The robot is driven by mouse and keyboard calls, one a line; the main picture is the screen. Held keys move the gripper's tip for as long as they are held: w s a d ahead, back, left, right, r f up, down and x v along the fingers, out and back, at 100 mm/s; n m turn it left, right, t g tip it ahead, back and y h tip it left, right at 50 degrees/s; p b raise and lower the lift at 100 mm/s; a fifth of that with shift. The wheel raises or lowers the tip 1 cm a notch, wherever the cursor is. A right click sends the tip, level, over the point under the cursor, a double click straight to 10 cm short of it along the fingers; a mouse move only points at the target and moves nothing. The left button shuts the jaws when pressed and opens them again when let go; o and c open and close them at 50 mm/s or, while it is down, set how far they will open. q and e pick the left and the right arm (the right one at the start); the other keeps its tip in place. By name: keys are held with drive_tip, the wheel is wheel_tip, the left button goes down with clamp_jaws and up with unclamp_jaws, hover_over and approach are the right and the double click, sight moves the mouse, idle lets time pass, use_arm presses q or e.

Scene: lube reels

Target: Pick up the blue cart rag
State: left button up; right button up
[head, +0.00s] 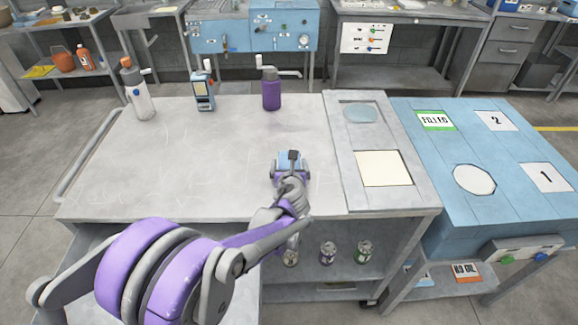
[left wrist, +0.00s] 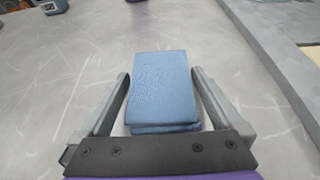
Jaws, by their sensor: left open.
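The blue cart rag (left wrist: 162,88) is a folded blue block lying on the grey cart top. In the left wrist view it sits between the two fingers of my left gripper (left wrist: 165,95), with a gap to the left finger and a narrower one to the right. In the head view my left gripper (head: 290,168) is over the cart top, and only part of the rag (head: 284,156) shows behind it. My left gripper is open. My right gripper is not in view.
On the cart top (head: 200,170) stand a white bottle (head: 141,97), a blue-grey device (head: 203,92) and a purple pump bottle (head: 271,92) at the back. A tray panel (head: 425,180) lies right. Cans (head: 327,253) stand on the shelf below.

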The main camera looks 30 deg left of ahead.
use_arm(q)
drive_tip(key=c, duration=1.2)
